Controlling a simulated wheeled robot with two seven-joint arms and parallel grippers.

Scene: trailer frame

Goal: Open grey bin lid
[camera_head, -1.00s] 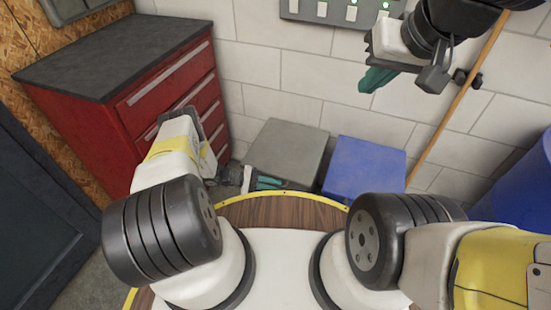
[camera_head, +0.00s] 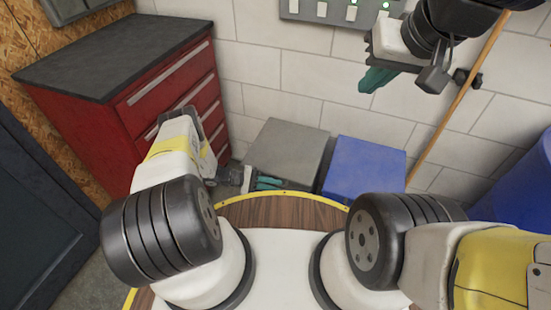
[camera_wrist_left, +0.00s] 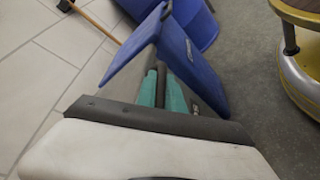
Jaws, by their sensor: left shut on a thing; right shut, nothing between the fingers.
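The grey bin lid (camera_head: 290,145) is a flat square top between the red cabinet and the blue bin. My left gripper (camera_head: 268,183), with green fingers, is at the lid's near left edge. It is shut on the grey bin's lid at that edge. In the left wrist view the green fingers (camera_wrist_left: 162,90) stand close together beside a grey surface (camera_wrist_left: 127,85), and the exact contact is hard to see. The lid looks at most slightly raised. My right gripper (camera_head: 377,79) is shut and empty, high in front of the wall.
A blue bin (camera_head: 365,168) stands just right of the grey one. A red drawer cabinet (camera_head: 140,105) is at the left. A blue barrel (camera_head: 520,190) is at the right.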

